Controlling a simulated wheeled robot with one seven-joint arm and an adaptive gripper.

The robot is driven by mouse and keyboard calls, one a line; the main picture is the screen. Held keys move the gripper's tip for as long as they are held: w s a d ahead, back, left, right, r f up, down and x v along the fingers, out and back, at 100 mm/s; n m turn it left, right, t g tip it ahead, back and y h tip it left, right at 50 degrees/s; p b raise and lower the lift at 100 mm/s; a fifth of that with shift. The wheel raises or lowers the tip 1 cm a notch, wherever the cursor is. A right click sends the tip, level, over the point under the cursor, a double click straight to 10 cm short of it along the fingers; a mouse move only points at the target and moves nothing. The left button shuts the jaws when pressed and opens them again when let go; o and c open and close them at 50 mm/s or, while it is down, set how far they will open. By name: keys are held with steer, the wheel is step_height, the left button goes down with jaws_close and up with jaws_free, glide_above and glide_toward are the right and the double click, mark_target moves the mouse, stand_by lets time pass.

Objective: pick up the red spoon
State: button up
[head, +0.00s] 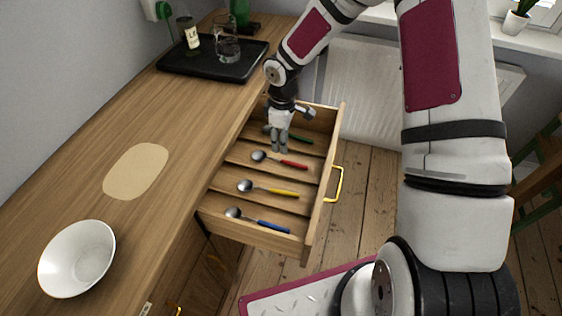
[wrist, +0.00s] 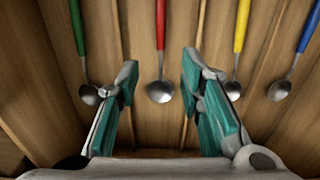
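The red spoon (head: 279,160) lies in a compartment of the open drawer (head: 206,208), with its metal bowl to the left and red handle to the right in the head view. In the wrist view the red spoon (wrist: 160,60) lies between the two fingers, its bowl near the level of the fingertips. My gripper (head: 280,150) is over the drawer, close to the red spoon. In the wrist view my gripper (wrist: 158,80) is open with teal pads wide apart, and nothing is between them in its grasp. The exact height above the spoon cannot be told.
Green (head: 299,138), yellow (head: 268,189) and blue (head: 257,220) spoons lie in neighbouring compartments, parted by low dividers. The wooden counter (head: 150,225) holds a white bowl (head: 77,259), a beige mat (head: 136,171) and a black tray (head: 212,66) with glassware. The yellow drawer handle (head: 337,184) faces right.

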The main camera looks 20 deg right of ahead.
mark_target(281, 160)
step_height(281, 160, down, 8)
steer(key=shift+a+f+b, duration=0.1)
steer(key=shift+b, duration=0.45)
steer(key=shift+c, duration=0.5)
jaws_close()
